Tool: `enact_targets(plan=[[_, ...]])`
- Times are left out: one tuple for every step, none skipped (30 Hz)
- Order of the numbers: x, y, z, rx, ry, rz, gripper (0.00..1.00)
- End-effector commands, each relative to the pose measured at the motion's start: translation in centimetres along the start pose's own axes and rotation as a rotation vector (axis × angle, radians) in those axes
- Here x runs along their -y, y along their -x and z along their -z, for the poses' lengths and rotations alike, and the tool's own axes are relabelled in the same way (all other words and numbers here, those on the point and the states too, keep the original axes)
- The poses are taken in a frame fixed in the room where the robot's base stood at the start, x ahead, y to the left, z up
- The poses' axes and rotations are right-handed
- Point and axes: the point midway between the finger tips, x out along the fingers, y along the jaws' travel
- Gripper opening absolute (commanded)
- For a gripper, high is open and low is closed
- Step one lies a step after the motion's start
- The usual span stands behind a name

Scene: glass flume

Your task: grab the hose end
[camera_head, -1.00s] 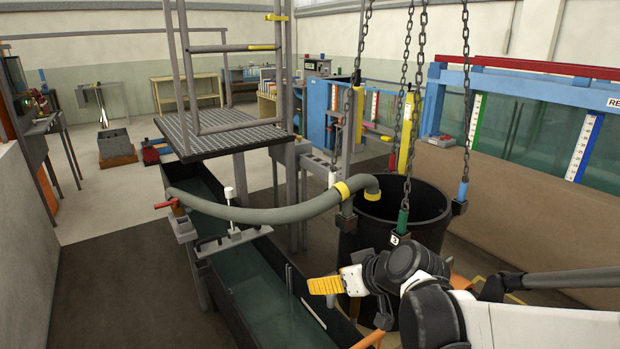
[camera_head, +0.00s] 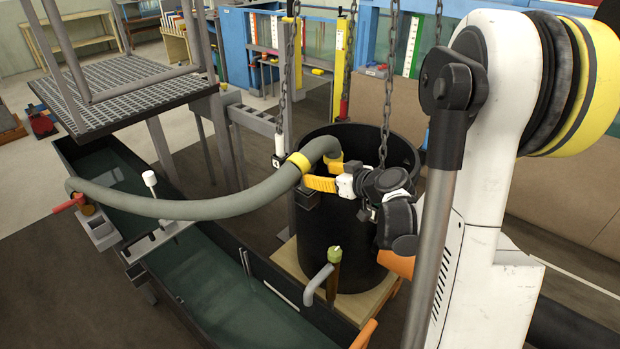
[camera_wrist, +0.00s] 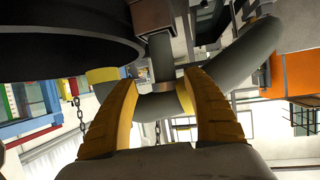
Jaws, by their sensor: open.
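The grey hose (camera_head: 215,207) arches from a red-handled fitting at the left to the rim of the black tank (camera_head: 345,225). It has a yellow collar (camera_head: 299,162) just outside the rim and bends down into the tank, where its end (camera_head: 335,162) shows a second yellow band. My gripper (camera_head: 312,183) is open, its yellow fingers just below the bend at the tank's near rim. In the wrist view the two fingers (camera_wrist: 160,82) stand apart, with the hose (camera_wrist: 158,106) crossing the gap between them. I cannot tell whether they touch it. The hose's mouth is hidden.
Chains (camera_head: 387,85) hang around the tank, close to my gripper. A water-filled flume (camera_head: 215,285) runs below the hose. A grated platform (camera_head: 125,92) stands at the left.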

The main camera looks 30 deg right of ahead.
Motion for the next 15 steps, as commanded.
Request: enact_targets(plan=[[0.1, -0.4, -0.1, 0.0, 0.0, 0.001, 0.59], [0.1, -0.6, -0.1, 0.0, 0.0, 0.001, 0.59], [0.2, -0.9, -0.1, 0.0, 0.0, 0.002, 0.59], [0.3, -1.2, -0.1, 0.0, 0.0, 0.002, 0.59], [0.5, -1.6, -0.1, 0.0, 0.001, 0.003, 0.59], [0.6, -2.3, -0.1, 0.0, 0.001, 0.003, 0.59], [0.7, -2.8, -0.2, 0.0, 0.001, 0.003, 0.59], [0.9, -3.3, -0.2, 0.001, 0.001, 0.004, 0.59], [0.9, -4.0, -0.2, 0.0, 0.001, 0.002, 0.59], [0.8, -4.4, -0.1, 0.0, 0.001, 0.002, 0.59], [0.8, -4.8, -0.1, 0.0, 0.0, 0.002, 0.59], [0.8, -5.2, -0.1, 0.0, 0.0, 0.002, 0.59], [0.8, -5.3, 0.0, 0.0, -0.001, 0.002, 0.59], [0.8, -5.4, 0.1, 0.0, -0.001, 0.001, 0.59], [0.8, -5.4, 0.1, 0.001, -0.001, 0.001, 0.59]])
